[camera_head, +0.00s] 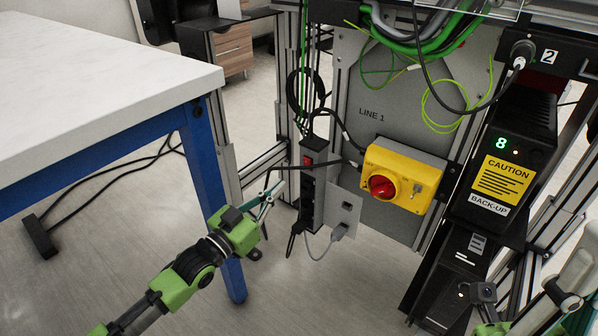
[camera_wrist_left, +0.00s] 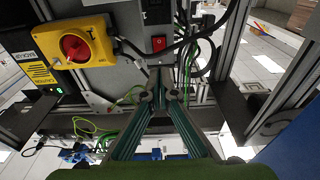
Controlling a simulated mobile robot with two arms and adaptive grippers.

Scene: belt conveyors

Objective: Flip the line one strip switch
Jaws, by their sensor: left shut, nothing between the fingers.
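The black power strip (camera_head: 308,190) stands upright on the frame beside the LINE 1 panel, with a red rocker switch (camera_head: 308,160) near its top. In the left wrist view the red switch (camera_wrist_left: 158,44) shows just beyond the fingertips. My left gripper (camera_head: 279,184) is shut and empty, just left of the strip and a little below the switch. In the left wrist view its fingers (camera_wrist_left: 160,74) meet below the switch, and a gap or contact cannot be told. Green parts of my right arm (camera_head: 490,328) show at the lower right, its fingers not clear.
A yellow box with a red rotary knob (camera_head: 403,176) is right of the strip. A black back-up unit (camera_head: 513,150) stands further right. A white-topped table (camera_head: 90,80) with blue legs is at left.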

